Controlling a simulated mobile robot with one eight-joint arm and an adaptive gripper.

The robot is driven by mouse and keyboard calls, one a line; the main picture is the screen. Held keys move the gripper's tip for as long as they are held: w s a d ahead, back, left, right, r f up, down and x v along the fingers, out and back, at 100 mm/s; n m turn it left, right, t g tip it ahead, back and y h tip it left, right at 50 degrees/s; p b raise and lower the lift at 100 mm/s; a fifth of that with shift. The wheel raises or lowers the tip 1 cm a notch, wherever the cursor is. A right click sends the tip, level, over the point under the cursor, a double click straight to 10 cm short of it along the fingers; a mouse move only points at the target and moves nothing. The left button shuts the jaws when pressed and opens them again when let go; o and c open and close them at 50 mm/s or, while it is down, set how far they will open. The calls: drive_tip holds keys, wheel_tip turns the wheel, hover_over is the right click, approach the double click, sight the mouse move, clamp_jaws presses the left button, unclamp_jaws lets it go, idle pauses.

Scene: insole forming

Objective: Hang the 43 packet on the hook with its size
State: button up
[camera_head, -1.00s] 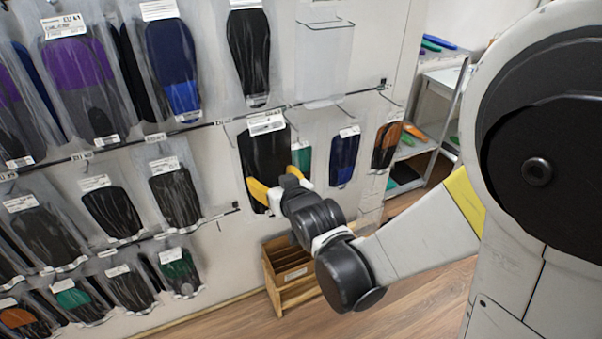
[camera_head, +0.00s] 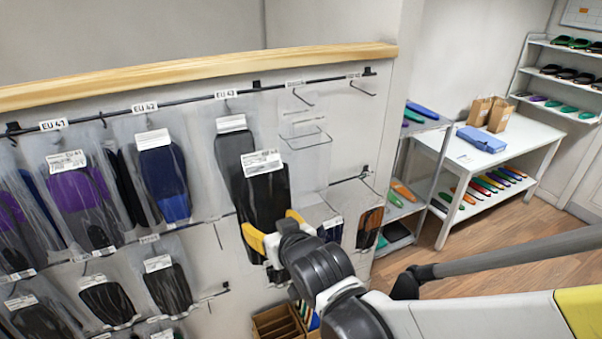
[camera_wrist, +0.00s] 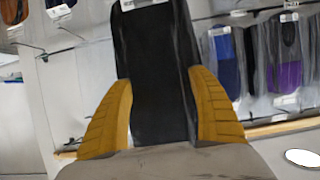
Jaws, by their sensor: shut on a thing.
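The packet in my gripper is a clear bag with black insoles (camera_head: 266,200) and a white label on top; it also shows in the wrist view (camera_wrist: 155,60). The size on its label is too small to read. My gripper (camera_head: 274,229) is shut on its lower part, with yellow fingers on both sides; the fingers also show in the wrist view (camera_wrist: 160,105). The EU 43 tag (camera_head: 226,94) is on the upper rail, up and left of the held packet. A black packet (camera_head: 228,150) hangs under that tag, partly hidden by the held one.
EU 42 (camera_head: 145,107) and EU 41 (camera_head: 53,125) tags, with blue and purple packets below, are to the left. Right of EU 43, an empty hook (camera_head: 304,97) and a clear holder (camera_head: 305,143) show. A white table (camera_head: 487,150) stands at the right.

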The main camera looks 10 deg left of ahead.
drive_tip(key=w+a, duration=0.3)
drive_tip(key=w, duration=0.3)
drive_tip(key=shift+a, duration=0.4)
drive_tip(key=shift+d, duration=0.1)
idle(0.3)
